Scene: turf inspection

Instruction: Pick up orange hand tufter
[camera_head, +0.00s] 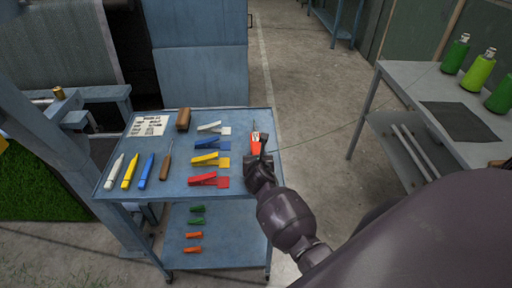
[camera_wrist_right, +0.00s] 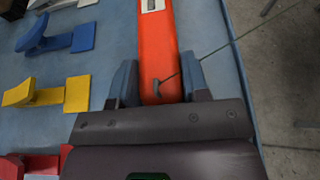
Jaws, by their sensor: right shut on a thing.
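The orange hand tufter (camera_head: 256,141) is at the right edge of the blue cart top, with a thin needle pointing away from me. My right gripper (camera_head: 262,160) is at its near end. In the right wrist view the orange body of the tufter (camera_wrist_right: 158,50) runs between the two fingers of my right gripper (camera_wrist_right: 157,84), which is shut on it. A thin green thread runs from the tufter off to the right. I cannot tell whether the tufter touches the cart top. My left gripper is not in view.
The blue cart top (camera_head: 230,118) also holds white, blue, yellow and red clamps (camera_head: 209,180), several markers (camera_head: 131,171), an awl (camera_head: 167,160), a brown block (camera_head: 183,119) and a paper card (camera_head: 149,124).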

